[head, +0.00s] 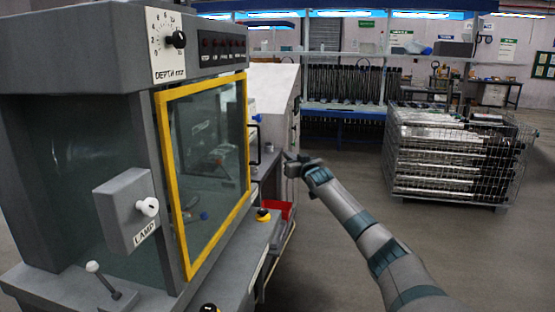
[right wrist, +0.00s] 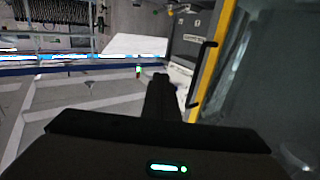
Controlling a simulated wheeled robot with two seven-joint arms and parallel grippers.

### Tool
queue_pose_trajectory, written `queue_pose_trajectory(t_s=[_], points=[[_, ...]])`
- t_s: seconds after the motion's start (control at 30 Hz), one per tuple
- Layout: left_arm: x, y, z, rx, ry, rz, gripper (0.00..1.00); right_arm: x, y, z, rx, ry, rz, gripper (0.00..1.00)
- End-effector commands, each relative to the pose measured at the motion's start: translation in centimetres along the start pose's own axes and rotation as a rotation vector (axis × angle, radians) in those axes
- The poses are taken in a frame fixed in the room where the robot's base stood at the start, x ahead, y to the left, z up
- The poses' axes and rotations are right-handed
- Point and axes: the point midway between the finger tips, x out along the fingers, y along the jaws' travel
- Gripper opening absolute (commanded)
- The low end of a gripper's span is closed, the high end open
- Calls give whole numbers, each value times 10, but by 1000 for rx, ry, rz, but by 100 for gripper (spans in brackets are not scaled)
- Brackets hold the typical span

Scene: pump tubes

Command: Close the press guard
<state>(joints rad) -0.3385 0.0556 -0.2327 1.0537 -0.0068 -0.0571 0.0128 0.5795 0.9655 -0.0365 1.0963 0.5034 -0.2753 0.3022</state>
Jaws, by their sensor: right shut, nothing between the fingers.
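The press guard (head: 247,150) is a clear panel in a yellow frame on the front of the grey press. Its top edge runs along just under the press header, and I cannot tell whether a small gap is left. A black bar handle (head: 255,140) stands out from its right side. In the right wrist view the yellow frame (right wrist: 213,65) and handle (right wrist: 203,75) are right of my fingers. My right gripper (head: 288,157) is shut and empty, to the right of the handle and apart from it. My left gripper is not in view.
The press header carries a depth dial (head: 174,40); a lamp box (head: 125,212) and a small lever (head: 93,268) stick out at the left. A yellow-and-black button (head: 263,214) and a red bin (head: 284,210) lie below my gripper. A wire cage (head: 450,190) stands right; the floor between is clear.

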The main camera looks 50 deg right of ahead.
Motion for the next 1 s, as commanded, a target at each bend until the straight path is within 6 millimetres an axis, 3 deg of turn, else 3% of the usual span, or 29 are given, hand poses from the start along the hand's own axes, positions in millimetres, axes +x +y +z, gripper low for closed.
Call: queue_pose_trajectory(t_s=[0.3, 1.0], points=[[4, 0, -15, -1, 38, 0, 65, -14, 20, 2, 1, -2, 0, 0], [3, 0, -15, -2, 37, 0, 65, -15, 21, 1, 1, -2, 0, 0]])
